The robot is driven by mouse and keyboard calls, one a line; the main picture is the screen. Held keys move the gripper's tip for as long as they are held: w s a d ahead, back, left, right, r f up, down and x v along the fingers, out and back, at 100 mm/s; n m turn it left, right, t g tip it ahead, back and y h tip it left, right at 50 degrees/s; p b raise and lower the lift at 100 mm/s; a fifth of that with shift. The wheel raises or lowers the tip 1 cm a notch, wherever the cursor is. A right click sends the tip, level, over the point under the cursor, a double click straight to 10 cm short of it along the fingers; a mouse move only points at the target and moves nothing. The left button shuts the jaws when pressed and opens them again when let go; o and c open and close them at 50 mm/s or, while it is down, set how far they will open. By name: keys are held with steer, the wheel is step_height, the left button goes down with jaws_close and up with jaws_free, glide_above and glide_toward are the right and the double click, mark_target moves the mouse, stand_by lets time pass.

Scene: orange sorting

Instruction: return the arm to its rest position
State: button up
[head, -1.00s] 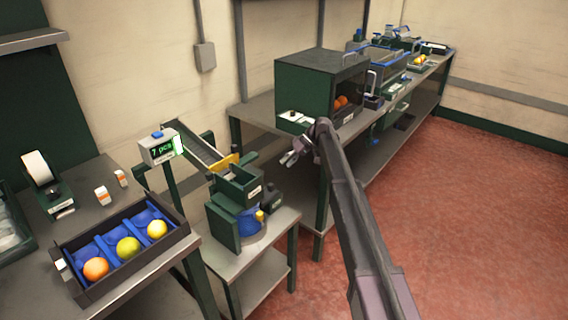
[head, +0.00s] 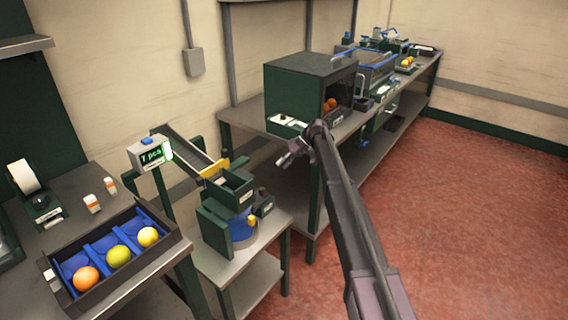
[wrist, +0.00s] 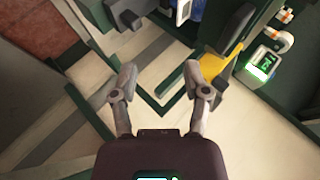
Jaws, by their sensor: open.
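My arm reaches forward from the lower right of the head view. My gripper (head: 290,156) is at its far end, in front of the dark green box with the open front (head: 312,92). In the wrist view my gripper (wrist: 163,82) has its two fingers spread apart with nothing between them. Below the fingers I see pale floor or wall and dark green frame parts. The fingers touch nothing that I can make out.
A green machine (head: 232,205) with a yellow-ended chute (head: 185,150) stands left of my gripper. A counter display (head: 152,153) is beside the chute. A black tray (head: 160,262) holds an orange and two yellowish fruits. The red floor at right is clear.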

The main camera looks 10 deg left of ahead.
steer(key=s+d+r+m+t+h+p, duration=0.2)
steer(key=s+d+m+h+p, duration=0.2)
steer(key=s+d, duration=1.4)
steer(key=s+d+r+m+t+h+p, duration=0.2)
steer(key=s+d+m+p, duration=0.5)
steer(key=s+d, duration=1.1)
steer(key=d+t+h, duration=0.1)
steer(key=d+h, duration=0.1)
steer(key=d, duration=0.2)
steer(key=shift+s+r+t, duration=0.3)
steer(key=shift+s+r, duration=0.1)
steer(key=shift+a, duration=0.2)
